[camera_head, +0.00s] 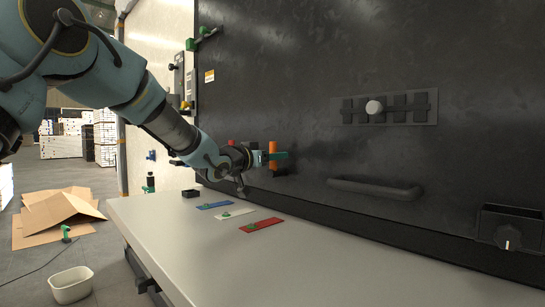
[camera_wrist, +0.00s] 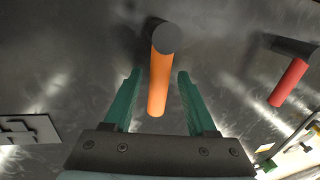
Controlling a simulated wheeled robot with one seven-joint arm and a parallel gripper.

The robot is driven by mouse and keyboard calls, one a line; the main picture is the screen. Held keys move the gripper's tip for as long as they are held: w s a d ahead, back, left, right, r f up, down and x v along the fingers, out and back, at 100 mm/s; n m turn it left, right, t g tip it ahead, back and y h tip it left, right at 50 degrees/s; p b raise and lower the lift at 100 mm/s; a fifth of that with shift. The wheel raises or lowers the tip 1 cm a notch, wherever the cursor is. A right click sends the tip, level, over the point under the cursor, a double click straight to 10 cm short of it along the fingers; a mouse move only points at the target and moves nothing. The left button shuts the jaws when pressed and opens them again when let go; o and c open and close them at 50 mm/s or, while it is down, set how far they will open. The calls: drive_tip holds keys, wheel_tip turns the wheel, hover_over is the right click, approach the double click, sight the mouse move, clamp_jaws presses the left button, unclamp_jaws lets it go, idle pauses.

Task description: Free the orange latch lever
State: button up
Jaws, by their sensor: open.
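The orange latch lever (camera_head: 272,155) is on the dark upright panel, near the left part of the panel in the head view. In the wrist view the orange lever (camera_wrist: 159,85) is a cylinder with a dark round end, standing between my two green fingers. My gripper (camera_wrist: 157,82) is open, with one finger on each side of the lever and a visible gap to both. In the head view my gripper (camera_head: 274,156) is at the lever, and its fingers partly overlap it.
A red lever (camera_wrist: 289,82) is to the right in the wrist view. A slotted plate with a pale knob (camera_head: 375,107) and a dark bar handle (camera_head: 375,189) are on the panel. Blue, white and red strips (camera_head: 262,225) lie on the pale table (camera_head: 330,270). A black box (camera_head: 508,230) is at right.

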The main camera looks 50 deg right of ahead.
drive_tip(key=s+a+b, duration=0.1)
drive_tip(key=a+b, duration=0.2)
drive_tip(key=a, duration=0.7)
drive_tip(key=shift+s+a+b, duration=0.25)
drive_tip(key=shift+a+b, duration=0.1)
